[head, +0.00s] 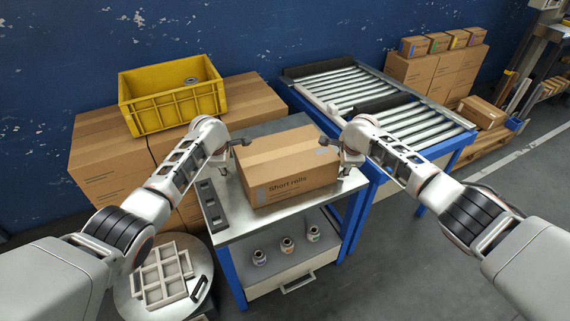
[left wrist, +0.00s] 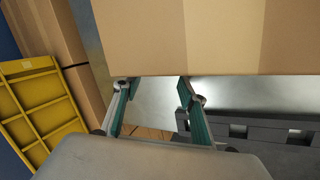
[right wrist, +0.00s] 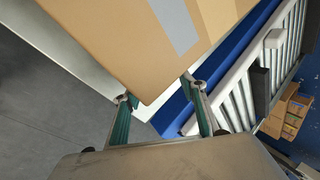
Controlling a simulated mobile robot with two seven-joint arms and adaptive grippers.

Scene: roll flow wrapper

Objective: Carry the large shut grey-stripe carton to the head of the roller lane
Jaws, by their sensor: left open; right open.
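The large shut carton (head: 290,170), marked "Short rolls" with a grey stripe at its front left, sits on the metal-topped bench (head: 237,222). My left gripper (head: 232,156) is open at its left end; my right gripper (head: 336,157) is open at its right end. In the left wrist view the carton (left wrist: 200,35) fills the top, beyond the spread fingers (left wrist: 157,88). In the right wrist view a corner of the carton (right wrist: 120,40) shows before the spread fingers (right wrist: 160,92). Whether the fingertips touch it is unclear. The roller lane (head: 405,119) lies behind right.
A yellow crate (head: 172,107) stands on stacked cartons (head: 105,155) at the left. A dark slotted rail (head: 211,207) lies left of the carton. A round stand (head: 195,255) holds pale frames. More cartons (head: 410,72) stand behind the lane.

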